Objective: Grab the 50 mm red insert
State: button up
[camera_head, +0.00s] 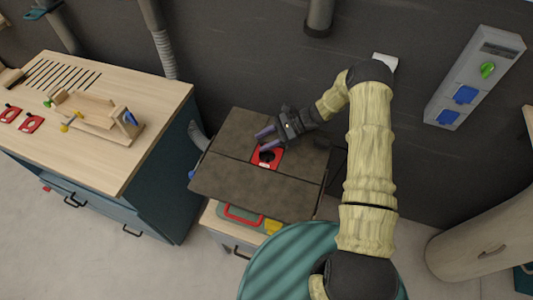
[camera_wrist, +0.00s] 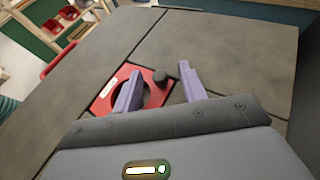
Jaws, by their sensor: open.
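A red insert (camera_head: 261,161) with a round dark hole and a dark knob lies on a dark grey-brown machine top (camera_head: 228,178). It also shows in the wrist view (camera_wrist: 107,97), where the left finger covers part of it. The knob (camera_wrist: 160,77) appears between my two purple fingertips in that view. My gripper (camera_head: 263,138) is open and empty, just behind and above the insert in the head view. In the wrist view the open fingers (camera_wrist: 160,90) straddle the knob side of the plate. I cannot tell the exact height gap. The insert's size marking is not readable.
Two more red inserts (camera_head: 31,123) (camera_head: 10,114) lie on the wooden workbench (camera_head: 100,170) at left, near a wooden jig. A teal round surface (camera_head: 290,265) stands in front of the machine. A socket box (camera_head: 475,78) hangs on the right wall.

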grip_shut()
jog(key=shift+r, duration=0.15)
notch_tip(320, 180, up, 10)
jog(key=b, duration=0.3)
dwell(0.4)
dwell(0.4)
